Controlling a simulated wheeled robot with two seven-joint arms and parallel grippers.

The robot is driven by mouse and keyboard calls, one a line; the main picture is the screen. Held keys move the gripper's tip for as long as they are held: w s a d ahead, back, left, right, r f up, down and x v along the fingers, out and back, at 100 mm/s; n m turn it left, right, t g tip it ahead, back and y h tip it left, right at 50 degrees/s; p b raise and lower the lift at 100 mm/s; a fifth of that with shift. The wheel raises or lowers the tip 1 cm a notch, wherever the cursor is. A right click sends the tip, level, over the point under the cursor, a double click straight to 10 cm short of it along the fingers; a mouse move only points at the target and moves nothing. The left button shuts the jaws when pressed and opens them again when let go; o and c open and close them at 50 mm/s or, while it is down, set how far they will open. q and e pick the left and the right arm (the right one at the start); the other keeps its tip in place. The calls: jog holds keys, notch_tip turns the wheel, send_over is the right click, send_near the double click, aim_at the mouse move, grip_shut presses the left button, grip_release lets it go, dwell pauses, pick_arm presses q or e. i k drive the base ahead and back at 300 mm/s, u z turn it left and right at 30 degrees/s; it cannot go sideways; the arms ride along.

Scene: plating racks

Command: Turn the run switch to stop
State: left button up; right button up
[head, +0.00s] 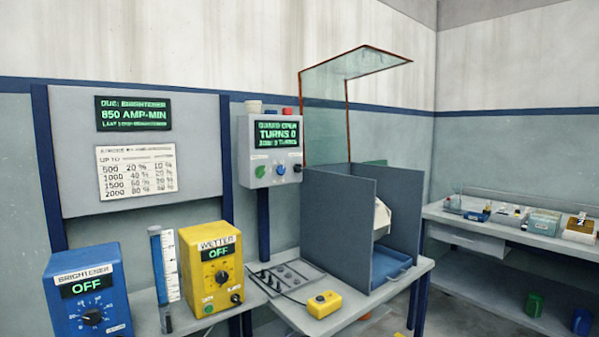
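A grey control box (270,150) hangs on a post left of the guard enclosure. Its screen (277,135) reads guard open, turns 0, job 3 turns. Below the screen are a green control (260,171) and a blue control (281,170), and a dark knob (298,168) sits at the right side. Their labels are too small to read, so I cannot tell which is the run switch or its setting. Neither of my grippers is in view.
A grey-walled enclosure (335,225) with a raised clear guard (325,125) stands on the bench. A yellow box (324,304) with a cable lies before it. The yellow wetter unit (212,265) and blue brightener unit (88,295) both read OFF. A side bench (470,222) stands right.

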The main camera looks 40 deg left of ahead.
aim_at(260, 171)
jog(key=i, duration=2.05)
jog(key=u, duration=1.45)
